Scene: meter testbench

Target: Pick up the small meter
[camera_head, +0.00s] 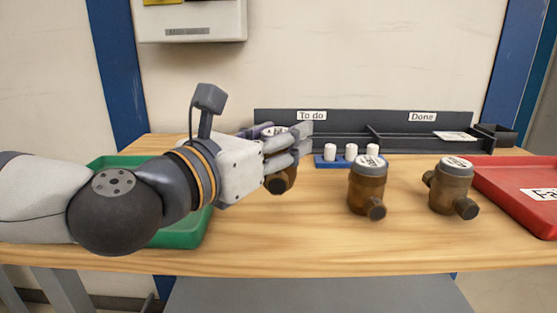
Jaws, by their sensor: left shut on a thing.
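My left gripper (297,143) reaches in from the left over the table. Its fingers are shut on a small brass-brown meter (279,182), which is mostly hidden behind them. A bit of its pale top and its lower pipe end show. I cannot tell whether this meter touches the table. Two more brown meters with grey-white caps stand upright to the right: one near the middle (368,185) and one farther right (451,184). My right gripper does not show.
A green tray (186,233) lies under my left arm. A red tray (505,200) is at the right. A dark rack (350,127) labelled "To do" and "Done" stands at the back, with a blue holder of white cylinders (350,152) before it. The front middle of the wooden table (300,240) is clear.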

